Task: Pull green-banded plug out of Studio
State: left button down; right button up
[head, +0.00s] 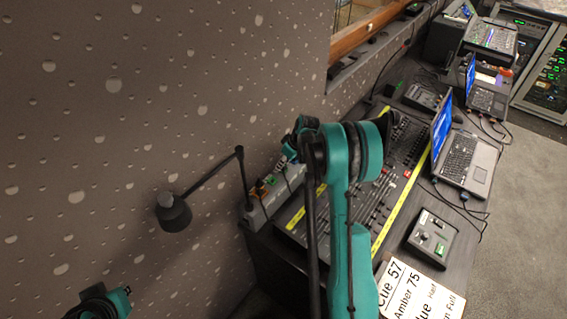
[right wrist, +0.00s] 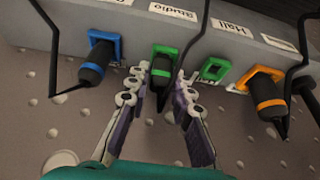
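The Studio label (right wrist: 173,12) sits on a grey socket box above a green-framed socket. In the head view the right gripper (head: 291,152) is by the grey box (head: 256,214), partly hidden by my arm. Part of my left gripper (head: 112,303) shows at the bottom left, its fingers not clear.
A blue-banded plug (right wrist: 97,62) is left of the Studio plug. An empty green-framed socket (right wrist: 215,69) and an orange-banded plug (right wrist: 269,94) are to the right. Dark cables hang close by. A lamp (head: 174,212), mixing desk (head: 405,150) and laptop (head: 465,155) stand around.

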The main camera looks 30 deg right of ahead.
grip_shut()
jog(key=shift+r, duration=0.1)
jog(key=shift+r+p, duration=1.3)
jog(key=shift+r, duration=0.95)
